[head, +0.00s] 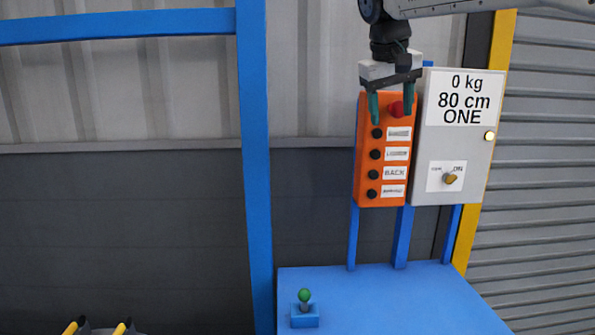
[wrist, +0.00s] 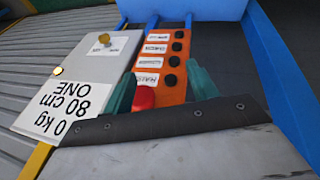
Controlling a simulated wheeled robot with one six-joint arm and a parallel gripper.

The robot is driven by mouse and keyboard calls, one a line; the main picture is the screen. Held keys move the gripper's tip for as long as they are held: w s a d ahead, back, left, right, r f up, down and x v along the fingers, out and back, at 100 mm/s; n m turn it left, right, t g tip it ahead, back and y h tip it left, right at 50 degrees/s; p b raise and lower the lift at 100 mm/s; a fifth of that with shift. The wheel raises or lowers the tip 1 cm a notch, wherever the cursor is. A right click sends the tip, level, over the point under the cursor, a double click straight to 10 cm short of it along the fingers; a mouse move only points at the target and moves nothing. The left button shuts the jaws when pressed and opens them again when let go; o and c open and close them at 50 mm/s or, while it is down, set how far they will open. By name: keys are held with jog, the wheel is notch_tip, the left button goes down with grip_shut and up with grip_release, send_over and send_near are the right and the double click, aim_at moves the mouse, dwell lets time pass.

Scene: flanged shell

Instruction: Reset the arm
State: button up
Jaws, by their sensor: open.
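My arm comes in from the top right of the head view. My gripper (head: 391,113) points down in front of the top of the orange button box (head: 365,186). Its two green fingers are apart, with nothing held between them. The red button (head: 396,109) at the top of the box shows between the fingers in the head view. In the wrist view my gripper (wrist: 162,92) is open too, with the red button (wrist: 143,98) near the left finger. I cannot tell whether a finger touches it.
A grey panel (head: 462,145) reading "0 kg 80 cm ONE" with a knob (head: 450,179) stands right of the box. Below is a blue table (head: 390,300) with a green-topped joystick (head: 305,297). A blue post (head: 256,170) rises to the left.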

jog(key=s+d+f+y, duration=0.1)
jog(key=s+f, duration=0.7)
jog(key=s, duration=0.4)
jog(key=s+d+f+m+g, duration=0.1)
jog(key=s+d+f, duration=0.1)
jog(key=s+f, duration=0.6)
jog(key=s+d+f+g+y, duration=0.1)
jog(key=s+f, duration=0.8)
jog(key=s, duration=0.7)
jog(key=shift+d+m+y, duration=0.15)
jog(key=shift+m+y, duration=0.15)
